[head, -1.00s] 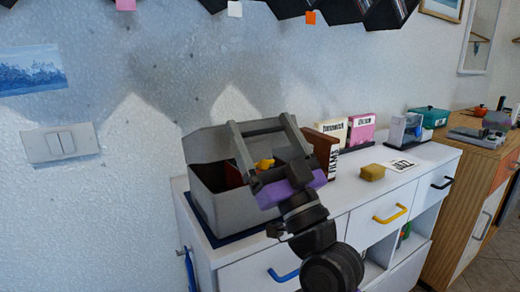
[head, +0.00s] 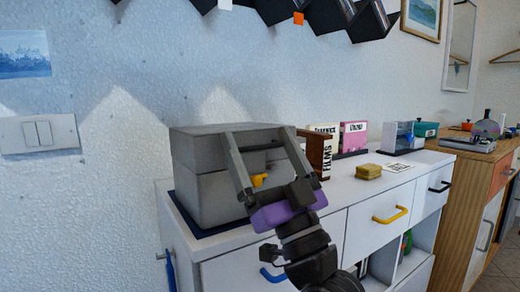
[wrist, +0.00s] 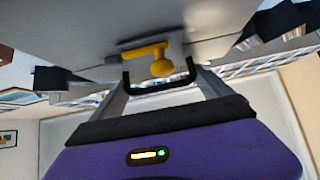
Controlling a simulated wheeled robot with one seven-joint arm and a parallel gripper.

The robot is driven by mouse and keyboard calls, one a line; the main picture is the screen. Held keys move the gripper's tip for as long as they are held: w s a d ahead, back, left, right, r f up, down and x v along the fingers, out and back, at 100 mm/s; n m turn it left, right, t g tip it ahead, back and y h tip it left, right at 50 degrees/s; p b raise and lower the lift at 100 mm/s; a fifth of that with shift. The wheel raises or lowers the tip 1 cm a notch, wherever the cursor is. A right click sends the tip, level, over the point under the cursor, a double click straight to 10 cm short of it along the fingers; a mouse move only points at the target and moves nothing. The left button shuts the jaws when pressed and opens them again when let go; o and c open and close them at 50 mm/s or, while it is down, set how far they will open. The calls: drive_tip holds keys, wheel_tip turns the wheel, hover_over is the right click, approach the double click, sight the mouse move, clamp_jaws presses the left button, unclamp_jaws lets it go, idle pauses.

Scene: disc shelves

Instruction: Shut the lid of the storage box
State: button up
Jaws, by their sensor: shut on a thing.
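The grey storage box (head: 212,203) stands at the left end of the white cabinet. Its lid (head: 215,143) is down over the body in the head view, with a seam between them. I cannot tell whether it is fully seated. A yellow catch (head: 259,180) shows at the box front, and also in the wrist view (wrist: 161,66). The exact contact is hidden.
The white cabinet (head: 235,243) has a brown FILMS divider (head: 319,152) and a pink case (head: 353,137) close right of the box. A small yellow block (head: 368,172) lies farther right. Dark wall shelves (head: 330,15) hang above. The wall is behind the box.

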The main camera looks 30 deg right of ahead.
drive_tip(key=shift+f+b, duration=0.6)
drive_tip(key=shift+f, duration=0.55)
drive_tip(key=o, duration=1.8)
drive_tip(key=shift+s, duration=0.1)
drive_tip(key=b+v, duration=0.3)
drive_tip(key=v, duration=0.4)
drive_tip(key=shift+s+f, duration=0.15)
drive_tip(key=shift+s, duration=0.1)
